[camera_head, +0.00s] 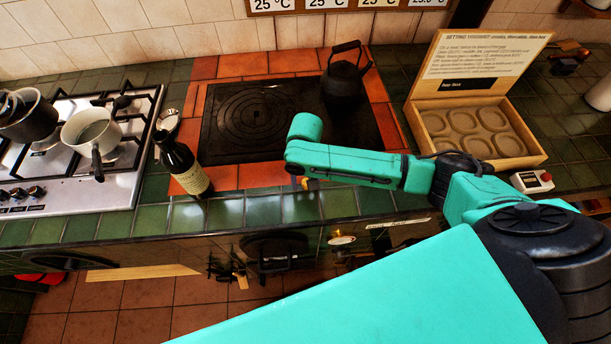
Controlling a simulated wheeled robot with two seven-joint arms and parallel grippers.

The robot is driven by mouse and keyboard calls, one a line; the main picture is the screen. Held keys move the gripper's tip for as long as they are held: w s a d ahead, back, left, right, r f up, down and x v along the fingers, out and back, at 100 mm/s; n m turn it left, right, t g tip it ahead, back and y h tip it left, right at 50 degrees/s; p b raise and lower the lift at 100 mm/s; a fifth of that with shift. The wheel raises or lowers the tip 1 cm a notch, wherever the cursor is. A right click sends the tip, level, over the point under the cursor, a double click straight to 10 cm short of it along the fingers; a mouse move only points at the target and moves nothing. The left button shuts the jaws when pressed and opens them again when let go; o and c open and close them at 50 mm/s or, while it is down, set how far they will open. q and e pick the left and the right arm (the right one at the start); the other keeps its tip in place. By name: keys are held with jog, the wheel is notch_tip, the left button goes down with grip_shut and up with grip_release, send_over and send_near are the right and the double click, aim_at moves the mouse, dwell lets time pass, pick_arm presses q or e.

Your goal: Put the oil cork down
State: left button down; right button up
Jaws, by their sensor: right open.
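A dark oil bottle (185,168) with a pale label stands at the front edge of the counter, between the gas hob and the hot plate. I cannot make out the oil cork for certain. My right arm reaches in from the right, over the front of the counter. My right gripper (301,183) is mostly hidden under its own wrist, to the right of the bottle and apart from it. It is open. A small yellowish bit shows there, too small to identify. My left gripper is not in view.
A black kettle (345,78) stands on the dark hot plate (235,150). A white gas hob (65,195) holds a pale saucepan (90,132) and a dark pot (28,118). Green tiles are bare near the front.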

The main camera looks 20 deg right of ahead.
notch_tip(320, 180, up, 12)
jog(key=shift+f, duration=0.1)
dwell(0.5)
